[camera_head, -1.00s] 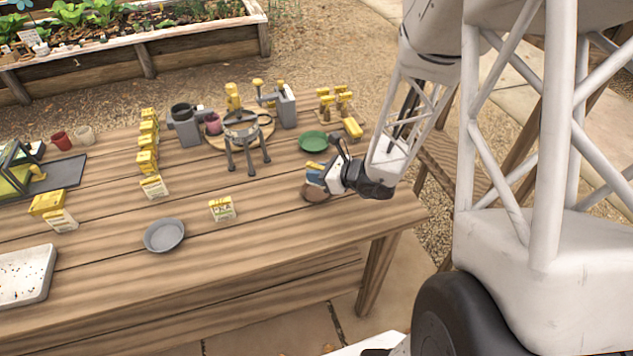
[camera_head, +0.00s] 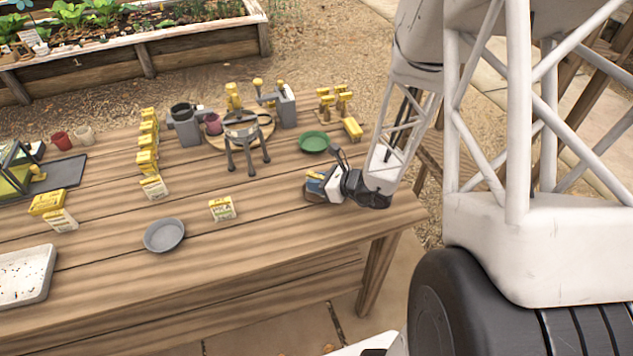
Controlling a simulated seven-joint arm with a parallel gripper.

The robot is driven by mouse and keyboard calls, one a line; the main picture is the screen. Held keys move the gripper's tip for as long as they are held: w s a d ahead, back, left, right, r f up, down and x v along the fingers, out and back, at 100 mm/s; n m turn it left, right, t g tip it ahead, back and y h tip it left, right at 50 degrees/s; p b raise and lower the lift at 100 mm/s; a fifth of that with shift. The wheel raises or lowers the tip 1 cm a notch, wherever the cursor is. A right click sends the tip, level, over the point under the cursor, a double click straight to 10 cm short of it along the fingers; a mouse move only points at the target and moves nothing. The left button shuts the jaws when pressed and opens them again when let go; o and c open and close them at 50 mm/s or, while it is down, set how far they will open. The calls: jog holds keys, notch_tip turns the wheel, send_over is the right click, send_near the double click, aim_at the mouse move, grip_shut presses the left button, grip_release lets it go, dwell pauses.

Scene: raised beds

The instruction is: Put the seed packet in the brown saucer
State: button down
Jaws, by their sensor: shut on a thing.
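My gripper (camera_head: 319,186) is low over the right part of the wooden table, shut on a small blue and yellow thing that looks like the seed packet (camera_head: 313,178). My gripper covers much of it, so its full shape is hard to tell. The brown saucer (camera_head: 312,197) lies on the table directly under my gripper and is mostly hidden by it. The packet is over or in the saucer; I cannot tell whether it touches it.
A green saucer (camera_head: 313,142) lies behind my gripper and a grey saucer (camera_head: 164,235) at front left. A white and yellow packet (camera_head: 222,208) stands between. A three-legged stand (camera_head: 243,137) is at the back. The table front right is clear.

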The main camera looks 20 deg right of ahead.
jog(key=shift+f, duration=0.15)
jog(key=c, duration=1.1)
grip_release()
jog(key=shift+o, duration=0.2)
jog(key=shift+r, duration=0.2)
jog(key=shift+v, duration=6)
